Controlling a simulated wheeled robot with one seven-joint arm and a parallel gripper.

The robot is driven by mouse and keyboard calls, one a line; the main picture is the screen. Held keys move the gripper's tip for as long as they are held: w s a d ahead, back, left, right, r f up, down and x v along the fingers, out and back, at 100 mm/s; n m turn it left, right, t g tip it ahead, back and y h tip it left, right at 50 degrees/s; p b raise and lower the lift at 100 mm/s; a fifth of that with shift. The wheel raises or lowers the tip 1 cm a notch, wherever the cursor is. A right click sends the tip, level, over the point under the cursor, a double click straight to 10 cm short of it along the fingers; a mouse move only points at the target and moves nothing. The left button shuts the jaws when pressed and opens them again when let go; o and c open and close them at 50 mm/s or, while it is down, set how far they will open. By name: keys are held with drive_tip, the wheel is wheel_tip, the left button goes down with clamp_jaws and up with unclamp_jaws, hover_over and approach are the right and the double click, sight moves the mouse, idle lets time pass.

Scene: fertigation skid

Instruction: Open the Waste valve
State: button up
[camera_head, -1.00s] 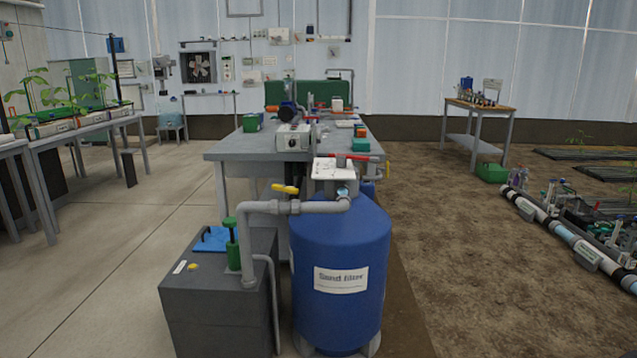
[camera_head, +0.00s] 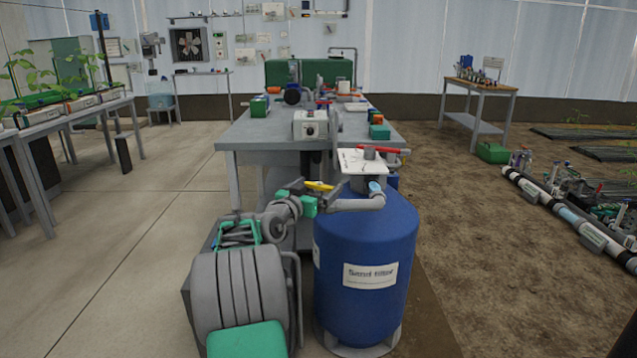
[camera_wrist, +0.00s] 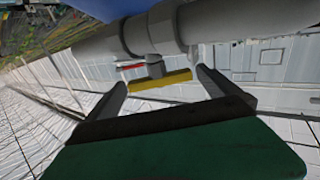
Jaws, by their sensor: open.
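A yellow lever handle (camera_head: 319,186) sits on top of the grey pipe (camera_head: 350,204) that leaves the blue sand filter (camera_head: 366,250). No valve label is readable, so I cannot confirm which valve is Waste. In the wrist view the yellow handle (camera_wrist: 160,80) lies across the gap between my fingers, under the grey pipe (camera_wrist: 165,28). My gripper (camera_wrist: 162,80) is open, one finger on each side of the handle; I cannot tell whether they touch it. In the head view my gripper (camera_head: 304,203) is at the pipe beside the handle.
A red handle (camera_head: 380,150) and a white label plate (camera_head: 361,163) are on top of the filter. A grey workbench (camera_head: 262,139) with equipment stands close behind. Clear concrete floor lies to the left.

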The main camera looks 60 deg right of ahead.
sight(321, 185)
drive_tip(key=d, duration=0.4)
drive_tip(key=shift+s+d, duration=0.15)
drive_tip(key=c, duration=1.3)
drive_tip(key=shift+n+t, duration=0.4)
drive_tip(key=shift+t, duration=0.1)
drive_tip(key=n+t, duration=0.2)
drive_tip(key=t, duration=0.1)
drive_tip(key=n+t, duration=0.1)
drive_tip(key=shift+w+t+y, duration=0.35)
drive_tip(key=shift+t+y, duration=0.05)
drive_tip(key=shift+w+a+n+t+y, duration=0.1)
drive_tip(key=shift+w+n+t+y, duration=0.2)
drive_tip(key=shift+n+t, duration=0.4)
drive_tip(key=shift+w+a+n+t+y, duration=0.15)
drive_tip(key=shift+n+t+y, duration=0.3)
drive_tip(key=shift+t, duration=0.45)
